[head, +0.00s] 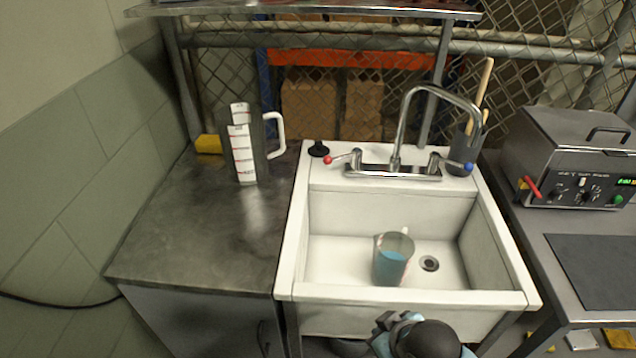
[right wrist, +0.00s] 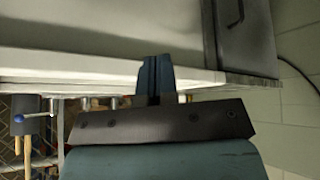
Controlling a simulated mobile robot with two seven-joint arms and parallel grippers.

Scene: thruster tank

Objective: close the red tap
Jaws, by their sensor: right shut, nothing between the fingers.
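The red tap (head: 328,160) is a small lever with a red ball end at the left of the chrome faucet (head: 395,168). Its lever points out to the left. The blue-ended tap (head: 468,167) is at the right of the faucet, and it shows in the right wrist view (right wrist: 18,118). No stream of water is visible under the spout. My right gripper (head: 384,322) is low in front of the sink, well away from the red tap. Its fingers (right wrist: 155,78) are shut and empty in the right wrist view. My left gripper is out of view.
A clear jug with blue liquid (head: 390,262) stands in the white sink (head: 290,240), left of the drain. A tall measuring jug (head: 243,150) stands on the left counter (head: 190,235). A black stopper (head: 319,149) lies left of the red tap. A metal machine (head: 570,160) is at right.

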